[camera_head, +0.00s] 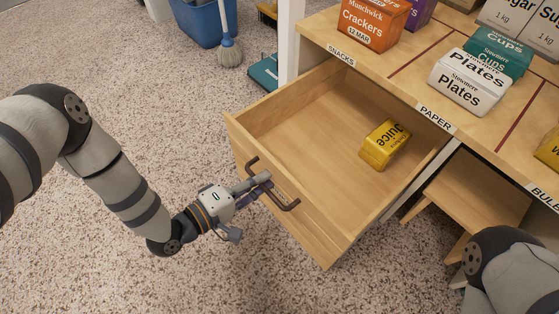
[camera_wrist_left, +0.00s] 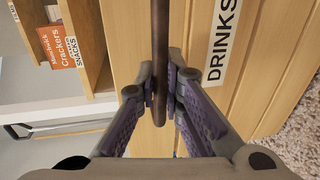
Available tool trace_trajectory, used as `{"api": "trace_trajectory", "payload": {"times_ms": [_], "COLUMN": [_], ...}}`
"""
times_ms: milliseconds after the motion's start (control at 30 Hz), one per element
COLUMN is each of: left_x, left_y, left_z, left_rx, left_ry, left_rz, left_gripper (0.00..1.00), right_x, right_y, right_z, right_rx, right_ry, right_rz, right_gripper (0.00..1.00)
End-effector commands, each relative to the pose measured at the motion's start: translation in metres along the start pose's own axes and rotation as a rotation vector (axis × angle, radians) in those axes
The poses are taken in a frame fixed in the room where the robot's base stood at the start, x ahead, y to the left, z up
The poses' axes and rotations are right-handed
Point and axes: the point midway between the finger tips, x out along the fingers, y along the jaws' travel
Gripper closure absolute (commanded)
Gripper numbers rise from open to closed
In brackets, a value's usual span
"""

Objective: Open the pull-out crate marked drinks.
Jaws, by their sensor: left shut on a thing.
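The pull-out drinks crate (camera_head: 300,231) is a light wooden drawer, pulled well out from under the shelf, its inside in full view. A yellow juice carton (camera_head: 384,145) lies inside toward the right. The dark bar handle (camera_head: 287,204) is on its front. My left gripper (camera_head: 262,184) is shut on the handle; in the left wrist view the handle bar (camera_wrist_left: 160,50) runs between the fingertips (camera_wrist_left: 160,88). The DRINKS label (camera_wrist_left: 222,45) shows beside the bar there. My right arm is partly in view at the lower right of the head view; its gripper is out of frame.
The shelf above holds a crackers box (camera_head: 371,22), a plates pack (camera_head: 471,81) and a cups pack (camera_head: 497,52). A wooden stool (camera_head: 478,190) stands right of the crate. A blue bucket (camera_head: 202,20) and a mop head (camera_head: 230,53) are at the back. Speckled floor left of the crate is clear.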

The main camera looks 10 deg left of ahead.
Motion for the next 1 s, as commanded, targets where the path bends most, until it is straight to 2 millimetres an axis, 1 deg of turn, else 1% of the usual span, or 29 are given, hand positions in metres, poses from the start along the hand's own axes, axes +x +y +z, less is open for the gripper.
{"api": "trace_trajectory", "payload": {"times_ms": [33, 200, 300, 433, 600, 700, 1000], "left_x": [-0.012, -0.050, -0.067, -0.085, -0.099, -0.103, -0.105], "left_y": [0.001, -0.008, -0.012, -0.016, -0.019, -0.020, -0.021], "left_z": [-0.001, -0.001, -0.001, -0.001, -0.001, -0.001, -0.001], "left_rx": [-0.001, 0.000, 0.000, 0.001, 0.001, 0.001, 0.001], "left_ry": [0.003, 0.003, 0.003, 0.002, 0.002, 0.002, 0.003], "left_rz": [0.001, 0.000, 0.002, 0.002, 0.003, 0.003, 0.003], "left_gripper": [1.00, 1.00, 1.00, 1.00, 1.00, 1.00, 1.00], "right_x": [-0.004, -0.009, -0.011, -0.013, -0.014, -0.015, -0.015], "right_y": [0.000, 0.000, -0.001, -0.001, -0.001, -0.001, -0.001], "right_z": [0.001, 0.003, 0.003, 0.003, 0.003, 0.003, 0.003], "right_rx": [0.001, 0.003, 0.003, 0.004, 0.005, 0.005, 0.005], "right_ry": [0.008, 0.022, 0.028, 0.034, 0.038, 0.039, 0.039], "right_rz": [0.000, -0.001, -0.002, -0.002, -0.003, -0.003, -0.003], "right_gripper": [0.60, 0.60, 0.60, 0.60, 0.60, 0.60, 0.60]}}
